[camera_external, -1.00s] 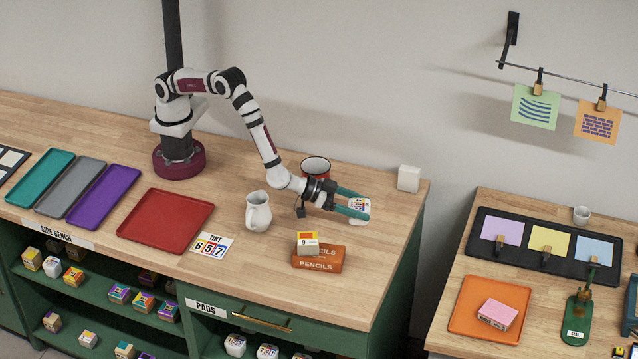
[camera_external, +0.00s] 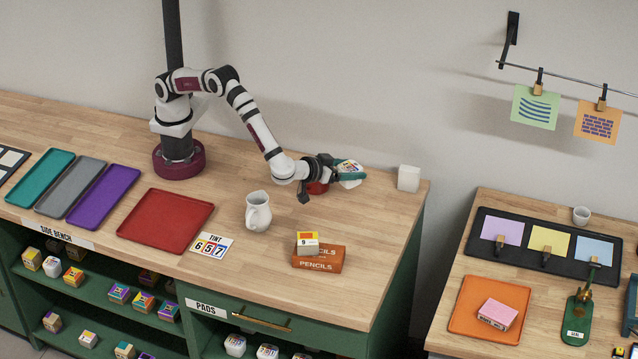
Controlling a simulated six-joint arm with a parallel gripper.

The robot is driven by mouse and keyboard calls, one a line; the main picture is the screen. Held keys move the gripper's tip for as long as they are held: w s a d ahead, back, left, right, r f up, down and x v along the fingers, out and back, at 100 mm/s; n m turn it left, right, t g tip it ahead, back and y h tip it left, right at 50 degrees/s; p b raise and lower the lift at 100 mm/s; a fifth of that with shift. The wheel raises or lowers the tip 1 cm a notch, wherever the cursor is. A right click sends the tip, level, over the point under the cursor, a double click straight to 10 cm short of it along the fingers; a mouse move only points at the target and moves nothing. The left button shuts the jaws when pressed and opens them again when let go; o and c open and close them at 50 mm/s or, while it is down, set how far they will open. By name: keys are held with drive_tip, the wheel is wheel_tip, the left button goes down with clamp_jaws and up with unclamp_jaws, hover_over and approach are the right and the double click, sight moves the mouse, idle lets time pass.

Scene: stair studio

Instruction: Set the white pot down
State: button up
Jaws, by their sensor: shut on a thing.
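My gripper (camera_external: 349,168) is near the back right of the wooden bench, with its green fingers shut on a small white pot (camera_external: 349,183). The pot has a coloured label and looks tilted. I cannot tell whether it touches the bench or hangs just above it. A red mug (camera_external: 318,187) stands behind my gripper and is mostly hidden by it.
A white block (camera_external: 409,178) stands to the right, near the bench edge. A white jug (camera_external: 258,211), an orange pencils box (camera_external: 318,260) with a small box (camera_external: 308,243) on it, and a red tray (camera_external: 165,221) lie nearer the front. Bench (camera_external: 375,230) right of the pencils is clear.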

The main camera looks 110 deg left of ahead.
drive_tip(key=a+f+n+g, duration=0.1)
drive_tip(key=a+f, duration=0.1)
drive_tip(key=a, duration=0.2)
drive_tip(key=w+a+f+y, duration=0.1)
drive_tip(key=a+f, duration=0.2)
drive_tip(key=a, duration=0.2)
drive_tip(key=w+a+f+n+g, duration=0.1)
drive_tip(key=a+f, duration=0.1)
drive_tip(key=a, duration=0.2)
drive_tip(key=shift+w+a+f+n+g, duration=0.2)
drive_tip(key=shift+f+n+g, duration=0.1)
drive_tip(key=shift+w+a+f, duration=0.1)
drive_tip(key=shift+a+f, duration=0.05)
drive_tip(key=shift+f, duration=0.95)
drive_tip(key=shift+w+a+f, duration=0.1)
drive_tip(key=shift+f, duration=0.95)
drive_tip(key=shift+f, duration=0.1)
